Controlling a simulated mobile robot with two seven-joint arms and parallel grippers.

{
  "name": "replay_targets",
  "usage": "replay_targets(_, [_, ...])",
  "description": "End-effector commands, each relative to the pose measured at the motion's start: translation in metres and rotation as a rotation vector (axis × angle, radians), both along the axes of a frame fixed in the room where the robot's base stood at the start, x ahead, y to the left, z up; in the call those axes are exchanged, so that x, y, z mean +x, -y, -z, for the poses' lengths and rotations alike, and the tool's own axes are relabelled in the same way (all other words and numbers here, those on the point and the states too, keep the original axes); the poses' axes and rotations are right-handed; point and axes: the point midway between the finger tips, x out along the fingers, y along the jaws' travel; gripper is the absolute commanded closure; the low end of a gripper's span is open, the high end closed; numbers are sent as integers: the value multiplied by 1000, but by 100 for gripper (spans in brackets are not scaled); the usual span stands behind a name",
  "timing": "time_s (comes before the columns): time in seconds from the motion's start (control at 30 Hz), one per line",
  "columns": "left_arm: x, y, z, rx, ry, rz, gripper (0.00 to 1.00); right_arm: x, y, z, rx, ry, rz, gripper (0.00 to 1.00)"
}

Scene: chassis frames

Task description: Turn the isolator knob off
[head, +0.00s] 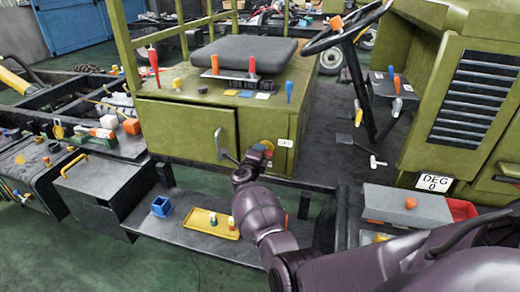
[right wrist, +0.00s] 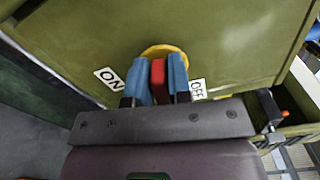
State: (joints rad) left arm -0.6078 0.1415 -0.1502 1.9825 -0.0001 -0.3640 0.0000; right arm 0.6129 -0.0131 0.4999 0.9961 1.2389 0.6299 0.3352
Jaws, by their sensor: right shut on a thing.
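The isolator knob shows as a red grip (right wrist: 158,80) on a round yellow plate (right wrist: 164,51) set in the olive-green panel. My right gripper (right wrist: 160,78) is shut on the red grip, one blue finger on each side. An ON label (right wrist: 109,77) is left of the knob and an OFF label (right wrist: 198,89) is right of it. The red grip lies between the two labels in the wrist picture. In the head view, the right gripper (head: 259,154) is at the front panel and hides most of the knob; the OFF label (head: 285,143) shows beside it. My left gripper is not in view.
A metal door handle (head: 221,146) sticks out left of the knob. Below are a yellow tray (head: 200,228) and a blue box (head: 162,206) on a dark shelf. A grey box (head: 400,206) is at right.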

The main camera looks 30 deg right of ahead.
Motion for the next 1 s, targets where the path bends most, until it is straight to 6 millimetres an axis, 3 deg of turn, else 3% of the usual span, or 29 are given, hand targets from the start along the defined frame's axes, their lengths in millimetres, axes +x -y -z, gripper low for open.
replay_targets(0.4, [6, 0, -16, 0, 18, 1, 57, 1, 0, 2, -120, -139, 1, 100])
replay_targets(0.97, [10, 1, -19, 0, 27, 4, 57, 0, 0, 3, -137, -158, 1, 100])
replay_targets(1.0, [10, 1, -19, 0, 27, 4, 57, 0, 0, 3, -137, -158, 1, 75])
